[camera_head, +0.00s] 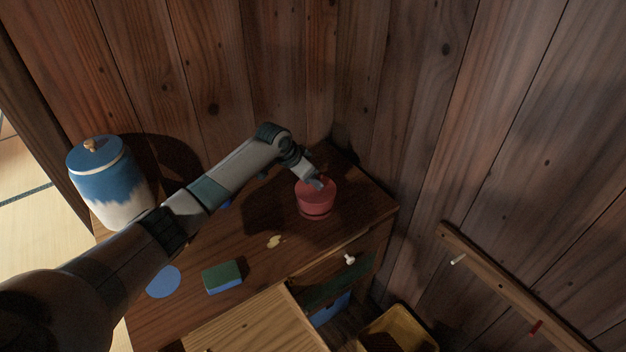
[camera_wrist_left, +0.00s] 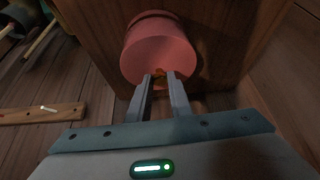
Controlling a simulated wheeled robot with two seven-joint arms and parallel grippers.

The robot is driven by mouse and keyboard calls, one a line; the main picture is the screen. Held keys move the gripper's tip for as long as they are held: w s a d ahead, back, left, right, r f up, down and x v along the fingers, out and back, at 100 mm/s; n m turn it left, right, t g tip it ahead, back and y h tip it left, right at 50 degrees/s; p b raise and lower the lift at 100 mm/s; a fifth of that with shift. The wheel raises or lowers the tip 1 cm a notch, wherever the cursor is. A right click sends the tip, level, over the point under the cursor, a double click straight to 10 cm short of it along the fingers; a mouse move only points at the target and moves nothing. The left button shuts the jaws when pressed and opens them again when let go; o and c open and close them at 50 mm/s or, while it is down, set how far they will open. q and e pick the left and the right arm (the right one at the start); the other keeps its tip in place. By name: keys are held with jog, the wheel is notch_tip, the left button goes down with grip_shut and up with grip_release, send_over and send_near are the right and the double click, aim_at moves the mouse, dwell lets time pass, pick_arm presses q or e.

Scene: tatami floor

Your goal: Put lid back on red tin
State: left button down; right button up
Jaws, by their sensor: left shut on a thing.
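The red tin (camera_head: 316,213) stands on the top of a wooden cabinet, near the back right corner. Its pinkish-red lid (camera_head: 308,193) is over the tin's mouth and looks about level. I cannot tell whether it is fully seated or a little above the rim. My left gripper (camera_head: 317,184) reaches down over the lid. In the left wrist view its fingers (camera_wrist_left: 162,78) are shut on the lid's small golden knob (camera_wrist_left: 159,75), which they partly hide. The lid (camera_wrist_left: 158,53) hides most of the tin there. My right gripper is not in view.
A blue-and-white lidded jar (camera_head: 112,185) stands at the left. A green-and-blue sponge (camera_head: 222,277), a blue disc (camera_head: 163,281) and a small yellow piece (camera_head: 274,241) lie on the cabinet top (camera_head: 245,262). A yellow bin (camera_head: 408,322) and a wall peg rail (camera_head: 495,287) are at right.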

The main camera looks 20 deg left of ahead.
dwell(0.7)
pick_arm(q)
jog(key=c, duration=1)
grip_release()
jog(key=shift+c, duration=0.2)
jog(key=shift+r+p, duration=0.1)
jog(key=shift+p, duration=0.25)
jog(key=shift+r+p, duration=0.55)
jog(key=shift+r, duration=0.05)
jog(key=shift+r+p, duration=2.65)
jog(key=shift+r, duration=0.15)
